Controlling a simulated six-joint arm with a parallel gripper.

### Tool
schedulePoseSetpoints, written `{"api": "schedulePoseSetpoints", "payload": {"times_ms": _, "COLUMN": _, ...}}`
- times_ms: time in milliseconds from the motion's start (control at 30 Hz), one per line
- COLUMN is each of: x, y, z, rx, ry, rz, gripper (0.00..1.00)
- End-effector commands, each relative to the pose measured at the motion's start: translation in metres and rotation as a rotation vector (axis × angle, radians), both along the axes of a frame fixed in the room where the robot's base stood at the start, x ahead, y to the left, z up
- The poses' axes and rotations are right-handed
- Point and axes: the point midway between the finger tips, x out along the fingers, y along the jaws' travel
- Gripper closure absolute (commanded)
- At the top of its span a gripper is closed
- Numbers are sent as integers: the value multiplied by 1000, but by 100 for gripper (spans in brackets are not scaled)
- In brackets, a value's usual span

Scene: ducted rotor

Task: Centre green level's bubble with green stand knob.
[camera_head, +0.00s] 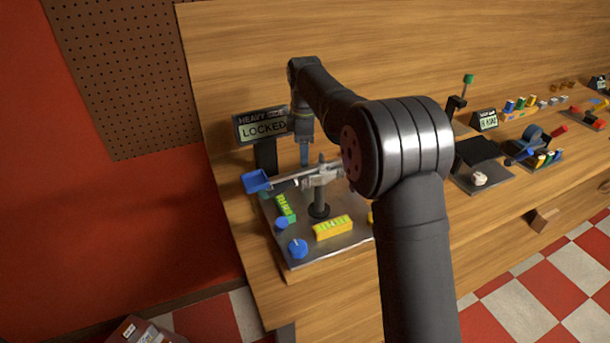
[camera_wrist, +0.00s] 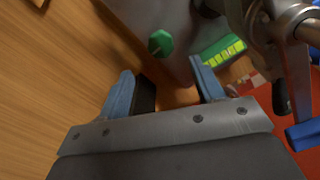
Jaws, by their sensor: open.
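The green stand knob (camera_wrist: 160,43) is a small green faceted knob on the grey stand plate in the wrist view. The green level (camera_wrist: 222,52) lies to its right, with a yellow-green vial; its bubble is too small to place. The green level also shows in the head view (camera_head: 286,208), at the left side of the plate. My gripper (camera_wrist: 162,76) is open and empty, its two blue fingers apart, with the knob beyond the gap between the fingertips. In the head view my gripper (camera_head: 304,153) points down at the back of the stand.
The stand plate (camera_head: 300,262) carries a yellow level (camera_head: 332,228), a blue knob (camera_head: 297,249) and a post with a balance beam ending in a blue pan (camera_head: 256,181). A sign reading LOCKED (camera_head: 262,128) stands behind. Other devices stand to the right.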

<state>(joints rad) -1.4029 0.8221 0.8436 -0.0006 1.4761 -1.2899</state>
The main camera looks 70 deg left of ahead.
Motion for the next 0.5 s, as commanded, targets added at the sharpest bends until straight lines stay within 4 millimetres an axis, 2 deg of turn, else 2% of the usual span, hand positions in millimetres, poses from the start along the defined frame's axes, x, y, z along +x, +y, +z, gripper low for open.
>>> {"api": "schedulePoseSetpoints", "payload": {"times_ms": 33, "x": 0, "y": -1, "z": -12, "rx": -3, "ry": 0, "rz": 0, "gripper": 39}}
{"api": "schedulePoseSetpoints", "payload": {"times_ms": 200, "x": 0, "y": -1, "z": -48, "rx": -3, "ry": 0, "rz": -1, "gripper": 39}}
{"api": "schedulePoseSetpoints", "payload": {"times_ms": 400, "x": 0, "y": 0, "z": -78, "rx": 0, "ry": -1, "rz": -1, "gripper": 39}}
{"api": "schedulePoseSetpoints", "payload": {"times_ms": 500, "x": 0, "y": 0, "z": -86, "rx": 0, "ry": -1, "rz": -1, "gripper": 39}}
